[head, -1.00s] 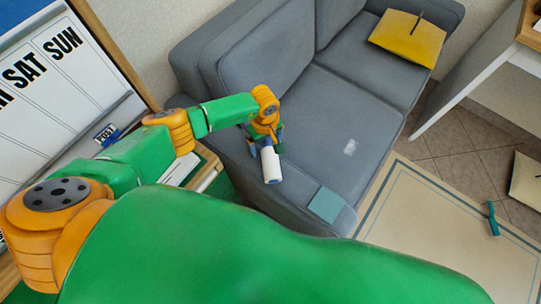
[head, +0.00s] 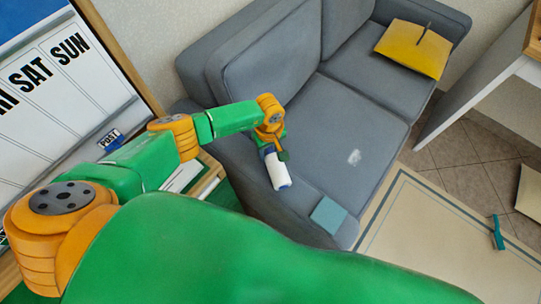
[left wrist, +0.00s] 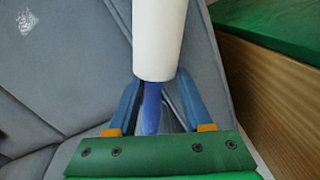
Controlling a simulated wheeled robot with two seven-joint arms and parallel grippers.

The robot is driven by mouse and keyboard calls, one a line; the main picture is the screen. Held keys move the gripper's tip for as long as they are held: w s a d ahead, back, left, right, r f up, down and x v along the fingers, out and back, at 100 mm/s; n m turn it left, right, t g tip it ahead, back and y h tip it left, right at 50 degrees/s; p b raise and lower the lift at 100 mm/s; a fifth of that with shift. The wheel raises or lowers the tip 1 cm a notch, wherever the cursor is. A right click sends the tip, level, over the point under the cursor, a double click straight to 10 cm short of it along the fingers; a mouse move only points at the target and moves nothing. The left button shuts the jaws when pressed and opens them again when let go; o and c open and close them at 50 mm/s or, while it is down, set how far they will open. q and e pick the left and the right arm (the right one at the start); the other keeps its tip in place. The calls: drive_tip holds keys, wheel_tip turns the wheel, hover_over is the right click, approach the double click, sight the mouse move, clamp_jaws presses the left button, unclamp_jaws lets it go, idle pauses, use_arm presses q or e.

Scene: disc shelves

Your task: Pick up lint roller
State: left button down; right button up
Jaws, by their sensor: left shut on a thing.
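The lint roller has a white roll (head: 278,172) and a blue handle. In the head view it is over the near arm of the grey sofa, its white end pointing down and toward me. My left gripper (head: 268,149) is at its handle end. In the left wrist view the white roll (left wrist: 159,40) fills the top middle, and the blue handle (left wrist: 152,107) runs between the two blue fingers of my left gripper (left wrist: 158,103). My right gripper is not in view.
The grey sofa (head: 345,112) holds a yellow cushion (head: 414,48), a pale patch (head: 354,157) and a teal square (head: 328,215). A bordered rug (head: 430,240) with a teal object (head: 497,232) lies at right. A calendar board (head: 50,95) stands at left.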

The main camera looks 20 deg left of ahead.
use_arm(q)
drive_tip(key=d+r+b, duration=0.4)
drive_tip(key=d+r, duration=0.8)
drive_tip(key=d, duration=0.2)
drive_tip(key=shift+w, duration=0.15)
drive_tip(key=shift+r, duration=0.1)
drive_tip(key=c, duration=1.1)
unclamp_jaws()
drive_tip(key=c, duration=0.3)
drive_tip(key=shift+c, duration=0.5)
